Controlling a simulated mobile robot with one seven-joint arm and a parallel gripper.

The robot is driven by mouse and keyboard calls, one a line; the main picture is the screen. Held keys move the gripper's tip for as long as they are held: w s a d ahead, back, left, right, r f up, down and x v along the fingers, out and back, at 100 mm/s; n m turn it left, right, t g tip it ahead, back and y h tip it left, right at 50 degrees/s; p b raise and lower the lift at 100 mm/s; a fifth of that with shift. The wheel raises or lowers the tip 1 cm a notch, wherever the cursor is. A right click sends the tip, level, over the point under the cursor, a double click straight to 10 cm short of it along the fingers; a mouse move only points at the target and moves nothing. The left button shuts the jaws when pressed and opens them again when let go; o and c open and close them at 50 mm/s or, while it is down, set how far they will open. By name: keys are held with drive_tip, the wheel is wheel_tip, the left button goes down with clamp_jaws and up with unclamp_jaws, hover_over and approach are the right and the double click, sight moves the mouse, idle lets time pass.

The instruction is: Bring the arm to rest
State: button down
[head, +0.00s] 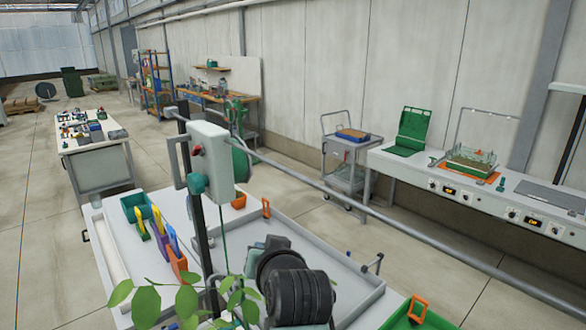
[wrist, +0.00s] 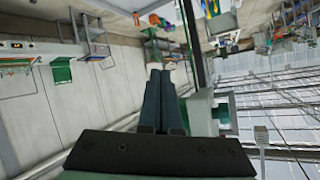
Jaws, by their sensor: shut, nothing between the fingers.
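My gripper (wrist: 161,75) shows in the wrist view, its two dark fingers together with nothing between them. It is in the air, clear of any surface I can make out. The wrist picture is turned over, with the floor toward the top and the glazed roof at the lower right.
Leaves (head: 186,302) overlap the near edge. Open floor (head: 45,240) lies left.

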drive_tip(key=s+d+r+t+b, duration=0.25)
drive_tip(key=r+t+b, duration=0.2)
drive_tip(key=r, duration=0.55)
drive_tip(key=s+d+r+t+h+b, duration=0.1)
drive_tip(key=s+r+t+h+b, duration=0.1)
drive_tip(key=s+r+t, duration=0.3)
drive_tip(key=s+d+r+t+h+b, duration=0.1)
drive_tip(key=s+r+t, duration=0.4)
drive_tip(key=s+r, duration=0.6)
drive_tip(key=s+d+b, duration=0.1)
drive_tip(key=s+b, duration=0.1)
drive_tip(key=s, duration=0.3)
drive_tip(key=shift+s+r+t+h, duration=0.2)
drive_tip(key=shift+r+t+h, duration=0.1)
drive_tip(key=shift+t+h, duration=0.1)
drive_tip(key=shift+w+d, duration=0.1)
